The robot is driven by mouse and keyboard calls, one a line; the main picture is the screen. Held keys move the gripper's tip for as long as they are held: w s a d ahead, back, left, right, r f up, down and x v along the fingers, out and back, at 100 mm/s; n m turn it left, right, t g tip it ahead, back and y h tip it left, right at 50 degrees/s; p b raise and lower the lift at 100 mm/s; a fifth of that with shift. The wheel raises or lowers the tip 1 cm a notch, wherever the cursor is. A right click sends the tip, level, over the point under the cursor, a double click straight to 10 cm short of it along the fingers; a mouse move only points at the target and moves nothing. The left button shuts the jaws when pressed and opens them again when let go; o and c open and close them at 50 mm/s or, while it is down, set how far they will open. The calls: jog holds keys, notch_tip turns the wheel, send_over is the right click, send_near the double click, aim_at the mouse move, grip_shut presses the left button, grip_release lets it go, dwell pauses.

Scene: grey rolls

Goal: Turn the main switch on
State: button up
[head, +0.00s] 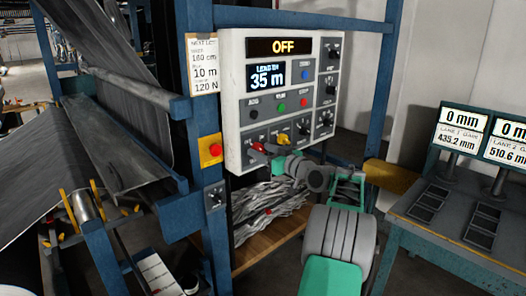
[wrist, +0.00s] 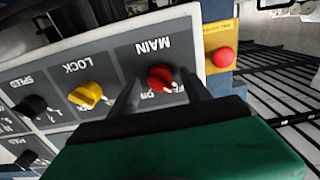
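The main switch is a red knob (wrist: 160,77) under the label MAIN, upside down in the wrist view. In the head view the red knob (head: 257,147) is at the lower left of the control panel (head: 238,100). My gripper (wrist: 159,80) is open, with one dark finger on each side of the red knob and small gaps beside it. In the head view my gripper (head: 272,158) is close to the panel's lower edge. The display (head: 284,47) reads OFF. The knob's pointer and part of its ON marking are hard to read.
A yellow LOCK knob (wrist: 88,94) sits beside the main switch, with a black SPEED knob (wrist: 33,106) beyond it. A red stop button (head: 215,150) on a yellow plate is left of the panel. A blue frame post (head: 215,235) stands below it.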

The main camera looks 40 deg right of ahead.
grip_shut()
dwell(0.4)
jog(key=shift+m, duration=0.5)
jog(key=m+p, duration=0.1)
jog(key=m, duration=0.2)
jog(key=shift+r+m, duration=0.1)
jog(key=shift+m, duration=0.3)
jog(key=m+p, duration=0.2)
jog(key=m, duration=0.2)
jog(key=shift+m, duration=0.3)
jog(key=m+p, duration=0.4)
jog(key=m, duration=0.1)
jog(key=shift+m+p, duration=0.9)
jog(key=shift+m, duration=0.8)
